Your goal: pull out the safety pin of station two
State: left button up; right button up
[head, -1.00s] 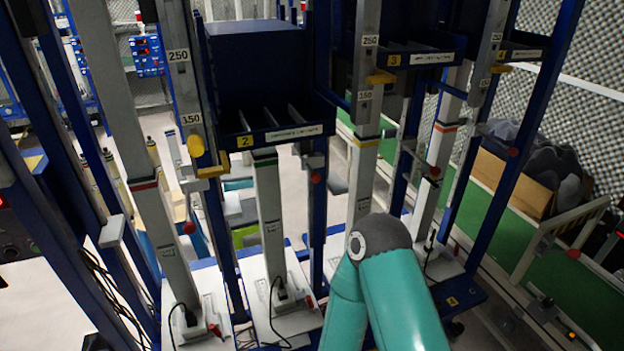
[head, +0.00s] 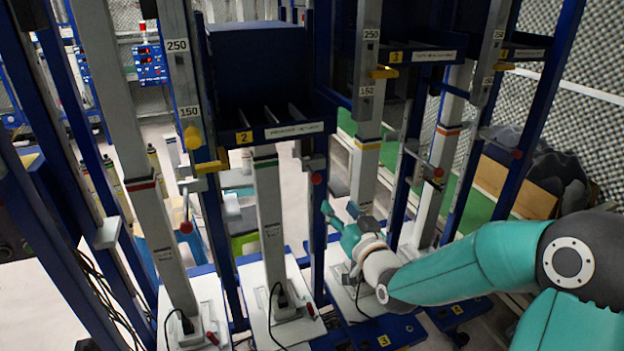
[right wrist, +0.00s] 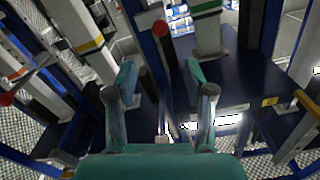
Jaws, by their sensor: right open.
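Station two carries a yellow label "2" (head: 244,138) on its dark blue shelf (head: 262,85), with a grey green-banded post (head: 268,215) below. A yellow handle (head: 211,167) sits left of the label. A red knob (head: 317,178) sits right of the post; it also shows in the right wrist view (right wrist: 160,28). I cannot tell for certain which part is the safety pin. My right gripper (head: 340,211) is just below and right of this red knob, open and apart from it. In the right wrist view its fingers (right wrist: 160,78) stand spread. My left gripper is not in view.
Station three's post (head: 367,150) with a yellow band and handle (head: 383,72) stands close to the right. Blue uprights (head: 319,235) fence the stations. White base plates (head: 283,320) and black cables lie below. Another red knob (head: 186,227) hangs at the left.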

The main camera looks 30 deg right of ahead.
aim_at(318, 181)
jog(key=p+x, duration=0.4)
jog(key=x, duration=1)
jog(key=shift+w, duration=0.3)
jog(key=shift+c, duration=0.2)
grip_shut()
